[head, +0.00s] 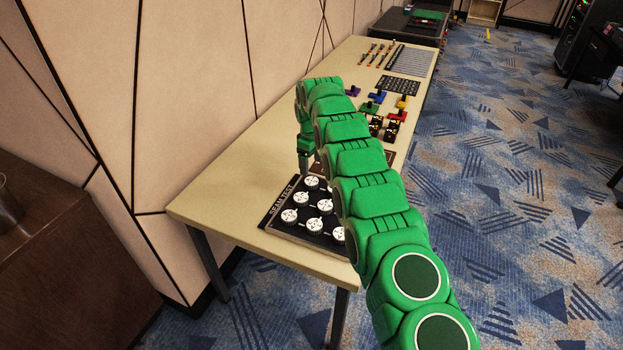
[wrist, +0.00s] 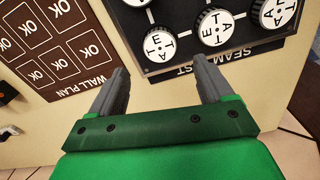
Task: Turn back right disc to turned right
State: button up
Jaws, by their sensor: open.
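A black panel marked SEAM TEST (head: 268,222) carries several white-faced round discs in rows, such as one disc (head: 289,215) near its left edge. My arm covers the right part of the panel in the head view, so I cannot tell which disc is the back right one. My gripper (head: 304,163) points down at the panel's far left corner. In the wrist view my gripper (wrist: 160,68) is open and empty. A lettered disc (wrist: 158,43) lies just ahead of the gap between the fingers, with another disc (wrist: 214,27) beyond the right fingertip.
The panel lies on a long beige table (head: 230,190) against a panelled wall. A brown WALL PLAN board (wrist: 45,45) with OK squares is beside it. Farther along are coloured levers (head: 378,97) and a black keypad (head: 400,84). Carpeted floor is open at right.

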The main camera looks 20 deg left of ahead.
aim_at(312, 181)
jog(key=shift+f, duration=3.75)
jog(key=shift+c, duration=0.4)
jog(key=c, duration=1)
